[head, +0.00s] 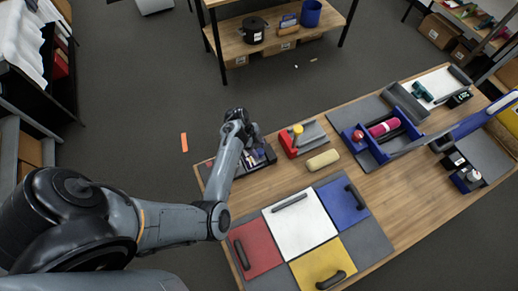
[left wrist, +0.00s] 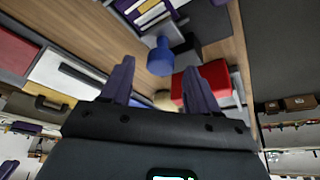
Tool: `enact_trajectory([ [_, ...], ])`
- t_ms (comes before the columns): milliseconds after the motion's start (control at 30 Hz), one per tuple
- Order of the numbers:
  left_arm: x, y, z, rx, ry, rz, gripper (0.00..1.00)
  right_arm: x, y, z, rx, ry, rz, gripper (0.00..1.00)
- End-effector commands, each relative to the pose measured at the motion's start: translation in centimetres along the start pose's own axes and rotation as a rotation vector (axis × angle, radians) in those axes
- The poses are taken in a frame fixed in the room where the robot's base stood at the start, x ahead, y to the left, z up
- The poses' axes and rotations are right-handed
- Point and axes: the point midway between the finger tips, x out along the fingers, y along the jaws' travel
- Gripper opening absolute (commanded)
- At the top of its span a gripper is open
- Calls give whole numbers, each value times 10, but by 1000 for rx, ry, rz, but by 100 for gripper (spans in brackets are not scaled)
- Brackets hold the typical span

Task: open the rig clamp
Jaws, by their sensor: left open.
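A blue frame-like rig (head: 374,157) stands on the wooden table in the head view. A magenta roll (head: 384,127) lies in it, and a red knob (head: 358,136) is at its left end. A red block (head: 287,145) with a yellow upright post (head: 297,131) sits on a grey plate left of the rig. I cannot tell which part is the clamp. My left gripper (head: 256,137) is left of the red block, apart from the rig. In the left wrist view the left gripper (left wrist: 160,68) is open, with nothing held. A red block (left wrist: 187,84) shows beyond its fingers. My right gripper is not in view.
A tray of small items (head: 262,161) lies near my left gripper. A beige cylinder (head: 322,160) lies on the table. Red (head: 262,252), white (head: 300,232), blue (head: 338,205) and yellow (head: 315,262) panels with dark handles cover the near part. A shelf (head: 235,45) stands behind.

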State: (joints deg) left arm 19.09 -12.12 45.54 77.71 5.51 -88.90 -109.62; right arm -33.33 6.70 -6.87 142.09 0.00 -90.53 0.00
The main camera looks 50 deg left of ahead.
Motion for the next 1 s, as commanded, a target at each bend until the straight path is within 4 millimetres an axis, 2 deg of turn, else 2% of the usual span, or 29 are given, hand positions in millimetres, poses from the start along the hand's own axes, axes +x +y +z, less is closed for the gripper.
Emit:
enact_trajectory([
  [200, 18, 0, 0, -1, 0, 0, 60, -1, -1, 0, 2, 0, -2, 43],
  [567, 21, 0, 0, 0, 0, -1, 60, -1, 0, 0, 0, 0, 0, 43],
  [933, 21, 0, 0, 0, 0, 0, 5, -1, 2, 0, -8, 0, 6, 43],
  [1000, 21, 0, 0, 0, -1, 0, 5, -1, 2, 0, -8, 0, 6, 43],
])
